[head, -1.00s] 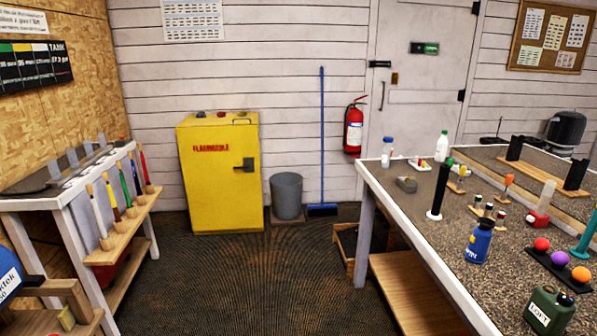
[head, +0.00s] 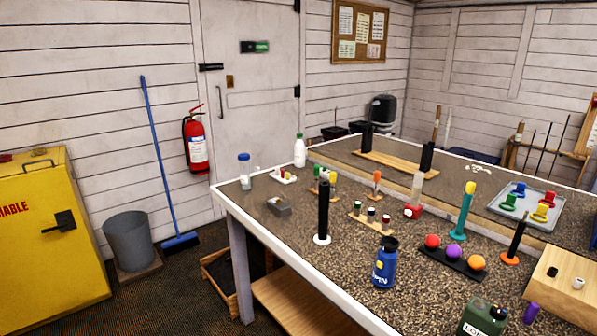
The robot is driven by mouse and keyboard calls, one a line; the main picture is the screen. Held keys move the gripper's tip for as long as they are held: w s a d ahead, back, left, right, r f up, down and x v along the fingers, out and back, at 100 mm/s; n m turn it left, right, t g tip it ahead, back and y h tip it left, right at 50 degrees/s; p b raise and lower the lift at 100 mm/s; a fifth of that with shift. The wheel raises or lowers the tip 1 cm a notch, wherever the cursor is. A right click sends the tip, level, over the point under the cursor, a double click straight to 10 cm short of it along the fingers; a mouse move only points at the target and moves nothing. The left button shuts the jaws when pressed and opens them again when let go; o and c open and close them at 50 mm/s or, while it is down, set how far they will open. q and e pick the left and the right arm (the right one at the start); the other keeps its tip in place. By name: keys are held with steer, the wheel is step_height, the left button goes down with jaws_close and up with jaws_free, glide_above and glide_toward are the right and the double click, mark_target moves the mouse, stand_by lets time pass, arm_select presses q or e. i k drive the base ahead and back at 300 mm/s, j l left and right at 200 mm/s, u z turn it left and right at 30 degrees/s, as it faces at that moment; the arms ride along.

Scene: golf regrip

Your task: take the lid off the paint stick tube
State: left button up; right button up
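No thing in the head view is clearly marked as the paint stick tube, and I cannot tell which small item it is. A wooden rack (head: 357,217) near the table's middle holds small dark cylinders with coloured tops. Behind it, another small stand holds upright pieces with green and yellow tops (head: 333,178). An orange-topped piece (head: 376,177) stands on its own small wooden base to the right. A short purple cylinder (head: 531,313) is at the front right. Neither of my grippers is in view.
The speckled table (head: 270,233) also bears a black post (head: 323,208), a blue bottle (head: 384,266), a ball holder (head: 440,259), a green can (head: 482,318) and a tray (head: 507,219). A yellow cabinet (head: 40,250) and grey bin (head: 130,241) stand left. Floor before the table is clear.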

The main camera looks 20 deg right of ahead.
mark_target(244, 166)
steer(key=i+j+z, duration=0.65)
steer(key=i+j, duration=0.15)
steer(key=i, duration=0.15)
steer(key=i+j+z, duration=0.15)
steer(key=i, duration=0.2)
